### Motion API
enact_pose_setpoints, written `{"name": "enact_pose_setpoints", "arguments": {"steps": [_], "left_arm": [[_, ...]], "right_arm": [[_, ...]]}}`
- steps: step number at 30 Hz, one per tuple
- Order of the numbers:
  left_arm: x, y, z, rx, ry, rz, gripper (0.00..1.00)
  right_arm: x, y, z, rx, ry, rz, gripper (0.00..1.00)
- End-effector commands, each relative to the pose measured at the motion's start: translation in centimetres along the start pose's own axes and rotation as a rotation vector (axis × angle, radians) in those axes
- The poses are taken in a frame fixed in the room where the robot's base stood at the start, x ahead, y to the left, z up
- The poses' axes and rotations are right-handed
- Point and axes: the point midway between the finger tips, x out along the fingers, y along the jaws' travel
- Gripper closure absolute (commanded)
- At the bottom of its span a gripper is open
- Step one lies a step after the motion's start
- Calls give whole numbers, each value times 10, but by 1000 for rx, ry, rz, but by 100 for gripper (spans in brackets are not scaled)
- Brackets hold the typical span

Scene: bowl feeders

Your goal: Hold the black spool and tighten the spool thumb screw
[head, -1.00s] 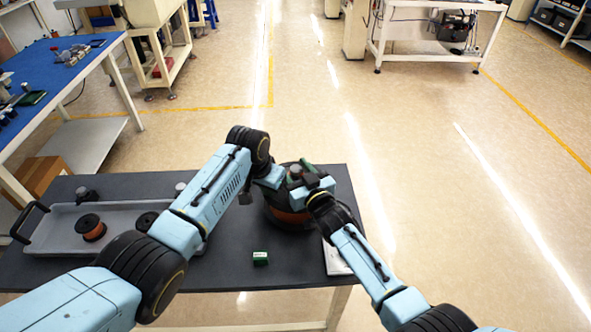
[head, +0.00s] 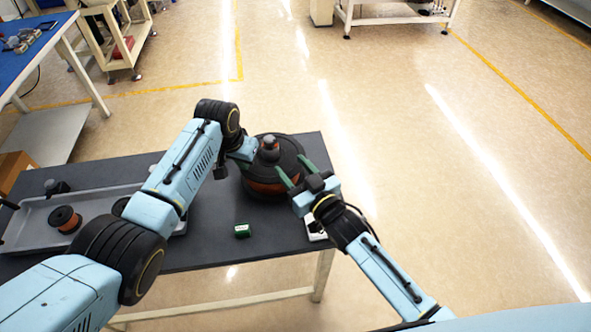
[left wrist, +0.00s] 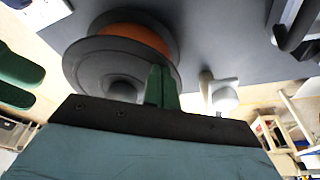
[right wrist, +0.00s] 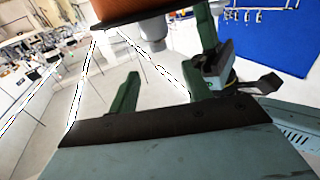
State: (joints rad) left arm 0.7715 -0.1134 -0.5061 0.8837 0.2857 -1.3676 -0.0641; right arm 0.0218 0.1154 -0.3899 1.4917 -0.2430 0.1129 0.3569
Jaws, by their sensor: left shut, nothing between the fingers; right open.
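The black spool (head: 268,187), with an orange-brown winding, lies flat on the dark table. The grey thumb screw (head: 269,150) stands at its top centre; it also shows in the right wrist view (right wrist: 152,54). My left gripper (head: 250,157) is at the spool's far left edge. In the left wrist view its green fingers (left wrist: 162,86) are together with nothing between them, overlapping the spool's flange; contact is unclear. My right gripper (head: 291,166) is open and empty at the spool's right front, its fingers pointing toward the screw but apart from it.
A grey tray (head: 35,237) with smaller spools (head: 65,219) is on the left, partly behind my left arm. A white object (head: 316,229) lies under my right wrist. The table's right edge is close.

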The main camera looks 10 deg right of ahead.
Motion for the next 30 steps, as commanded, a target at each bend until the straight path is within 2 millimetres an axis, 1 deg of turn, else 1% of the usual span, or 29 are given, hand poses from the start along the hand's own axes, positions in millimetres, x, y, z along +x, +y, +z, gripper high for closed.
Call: {"name": "enact_pose_setpoints", "arguments": {"steps": [1,5,14,17,22,26,30], "left_arm": [[6,0,7,-2,-18,3,100],[6,0,7,-2,-19,3,100],[6,0,7,-2,-19,2,100],[6,0,7,-2,-19,2,100],[6,0,7,-2,-19,2,100],[6,0,7,-2,-19,2,100],[6,0,7,-2,-19,2,100]], "right_arm": [[-3,0,0,0,0,0,51],[-6,0,0,-1,0,0,51],[-4,-1,-1,-2,4,-10,52],[2,-4,-5,-6,22,-58,52],[12,-7,-10,-9,49,-210,52],[13,6,-7,-9,40,-307,52],[10,28,-3,-6,17,-365,52]]}}
